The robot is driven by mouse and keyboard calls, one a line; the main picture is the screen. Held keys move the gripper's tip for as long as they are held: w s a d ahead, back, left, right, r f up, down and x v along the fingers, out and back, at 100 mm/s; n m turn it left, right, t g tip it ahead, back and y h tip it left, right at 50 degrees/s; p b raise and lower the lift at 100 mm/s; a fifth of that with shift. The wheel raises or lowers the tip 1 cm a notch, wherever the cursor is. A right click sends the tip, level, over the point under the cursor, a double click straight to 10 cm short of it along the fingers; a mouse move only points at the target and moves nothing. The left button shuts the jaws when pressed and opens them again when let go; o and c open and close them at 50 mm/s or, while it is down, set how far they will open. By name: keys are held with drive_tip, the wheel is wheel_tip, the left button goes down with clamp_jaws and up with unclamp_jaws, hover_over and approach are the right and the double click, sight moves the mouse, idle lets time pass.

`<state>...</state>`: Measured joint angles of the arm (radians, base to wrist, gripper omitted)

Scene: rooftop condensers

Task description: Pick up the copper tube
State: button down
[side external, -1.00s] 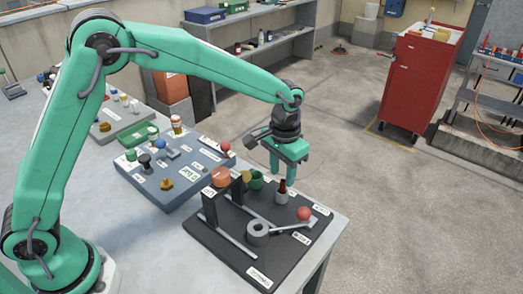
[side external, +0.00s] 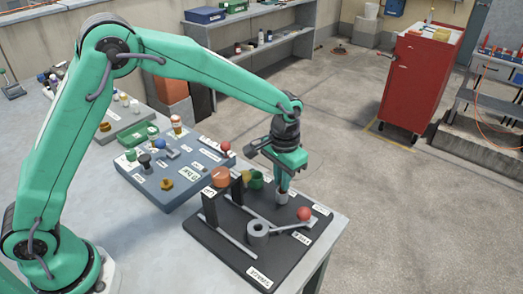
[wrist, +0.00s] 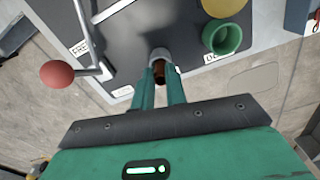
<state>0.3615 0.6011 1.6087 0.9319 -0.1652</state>
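The copper tube (wrist: 160,77) is brown and stands in a small grey cup (side external: 281,197) near the far right edge of the dark board; the cup also shows in the wrist view (wrist: 159,54). My gripper (side external: 284,185) points down over the cup, its green fingers around the tube. In the wrist view my gripper (wrist: 161,82) has one finger on each side of the tube with very little gap. Whether the fingers press on it I cannot tell. In the side view the fingers hide most of the tube.
A green cup (side external: 256,180) stands close left of my gripper. A red ball knob (side external: 304,213) on a lever stands to the right. A grey ring (side external: 257,233) and a black post frame with an orange piece (side external: 221,176) are on the same dark board (side external: 215,238).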

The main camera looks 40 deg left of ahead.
drive_tip(key=shift+r, duration=0.15)
drive_tip(key=shift+r, duration=0.6)
drive_tip(key=s+d+r, duration=0.7)
drive_tip(key=s+r, duration=0.2)
drive_tip(key=shift+d+r, duration=0.15)
drive_tip(key=shift+r, duration=0.1)
drive_tip(key=shift+s, duration=0.15)
